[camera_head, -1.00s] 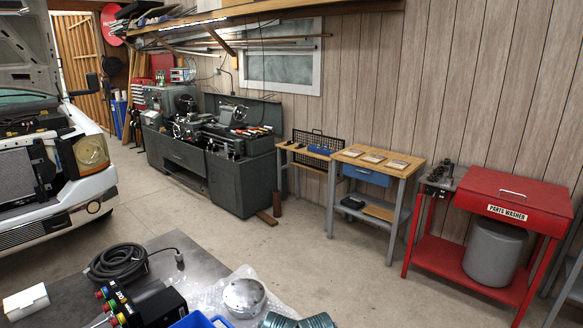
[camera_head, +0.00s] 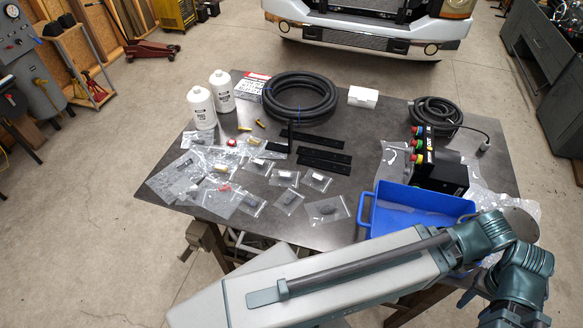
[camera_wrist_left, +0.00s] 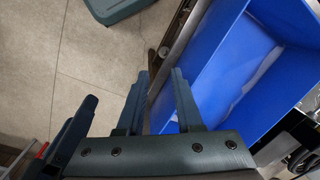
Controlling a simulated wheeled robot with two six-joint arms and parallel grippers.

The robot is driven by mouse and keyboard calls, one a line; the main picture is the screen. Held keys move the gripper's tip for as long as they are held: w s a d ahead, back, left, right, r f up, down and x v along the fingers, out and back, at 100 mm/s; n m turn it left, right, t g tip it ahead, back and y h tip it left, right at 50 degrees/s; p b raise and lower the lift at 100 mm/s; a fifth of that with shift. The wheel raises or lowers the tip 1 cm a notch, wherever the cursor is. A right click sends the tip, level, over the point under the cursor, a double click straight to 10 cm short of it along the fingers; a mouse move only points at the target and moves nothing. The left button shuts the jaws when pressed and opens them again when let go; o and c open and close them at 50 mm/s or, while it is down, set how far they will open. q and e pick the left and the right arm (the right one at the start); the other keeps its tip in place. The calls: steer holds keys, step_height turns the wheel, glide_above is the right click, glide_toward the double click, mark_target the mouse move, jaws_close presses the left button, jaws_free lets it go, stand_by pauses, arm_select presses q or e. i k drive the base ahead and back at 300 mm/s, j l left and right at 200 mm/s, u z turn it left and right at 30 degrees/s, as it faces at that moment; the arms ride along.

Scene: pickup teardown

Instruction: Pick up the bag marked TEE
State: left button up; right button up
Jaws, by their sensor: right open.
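Several small clear bags, such as this one near the table's front (camera_head: 289,201) and one with a dark part (camera_head: 326,208), lie on the dark table (camera_head: 365,135) in the head view. Their markings are too small to read, so I cannot tell which is marked TEE.
The blue bin (camera_head: 367,215) stands at the table's front right. Behind it are a black box with coloured connectors (camera_head: 440,175) and a coiled cable (camera_head: 436,112). A hose coil (camera_head: 300,78), white bottles (camera_head: 202,108) and black strips (camera_head: 325,157) lie around the bags.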

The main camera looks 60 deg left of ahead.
mark_target(315, 180)
steer(key=i+l+u, duration=0.15)
steer(key=u, duration=2.05)
steer(key=k, duration=0.1)
